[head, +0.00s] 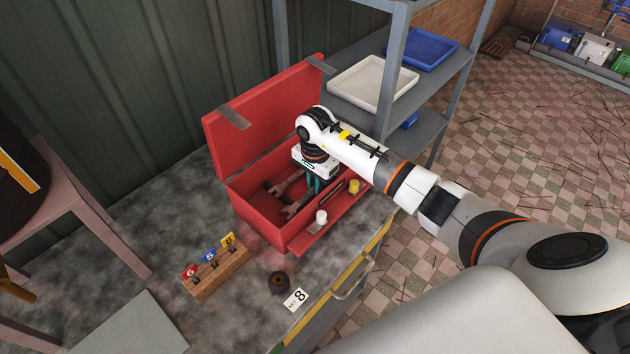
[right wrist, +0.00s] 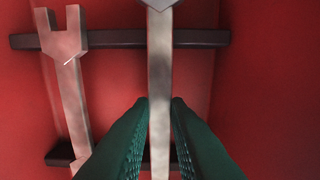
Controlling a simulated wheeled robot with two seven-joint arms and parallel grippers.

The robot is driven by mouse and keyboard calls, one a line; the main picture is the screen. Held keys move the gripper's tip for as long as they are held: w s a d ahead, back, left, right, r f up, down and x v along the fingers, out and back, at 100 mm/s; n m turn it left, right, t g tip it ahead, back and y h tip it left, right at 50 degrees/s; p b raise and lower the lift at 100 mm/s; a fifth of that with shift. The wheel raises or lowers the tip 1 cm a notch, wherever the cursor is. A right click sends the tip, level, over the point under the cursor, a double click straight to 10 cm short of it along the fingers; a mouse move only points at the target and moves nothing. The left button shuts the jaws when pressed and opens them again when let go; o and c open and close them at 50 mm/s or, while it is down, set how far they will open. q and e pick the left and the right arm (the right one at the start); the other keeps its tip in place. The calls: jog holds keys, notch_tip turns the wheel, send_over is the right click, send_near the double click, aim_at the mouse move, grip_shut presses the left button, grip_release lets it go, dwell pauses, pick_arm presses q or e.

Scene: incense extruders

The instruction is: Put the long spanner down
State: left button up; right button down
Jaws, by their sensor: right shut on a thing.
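My right gripper (head: 314,186) reaches down into the open red toolbox (head: 262,226), which stands on the bench. Its green fingers are shut on the shank of the long spanner (right wrist: 160,65), one on each side. The spanner crosses above a dark bar (right wrist: 112,40) inside the box; whether it touches the bar I cannot tell. Its head is cut off at the top of the right wrist view. A second spanner (right wrist: 68,85) lies roughly parallel on the left there, across two dark bars. In the head view my arm and gripper partly cover the box's inside. My left gripper is out of view.
The toolbox lid (head: 262,112) stands open at the back. White (head: 321,217) and yellow (head: 353,187) small pots sit on its front ledge. A wooden block with numbered tags (head: 216,272) and a dark ring (head: 279,282) are nearer. A shelf with trays (head: 365,84) stands behind my arm.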

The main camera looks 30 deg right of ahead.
jog(key=shift+f, duration=0.15)
jog(key=c, duration=1.4)
grip_release()
jog(key=shift+o, duration=0.2)
jog(key=shift+r, duration=0.35)
notch_tip(320, 180, up, 12)
jog(key=b, duration=0.3)
jog(key=shift+f+b, duration=0.15)
jog(key=shift+b, duration=0.2)
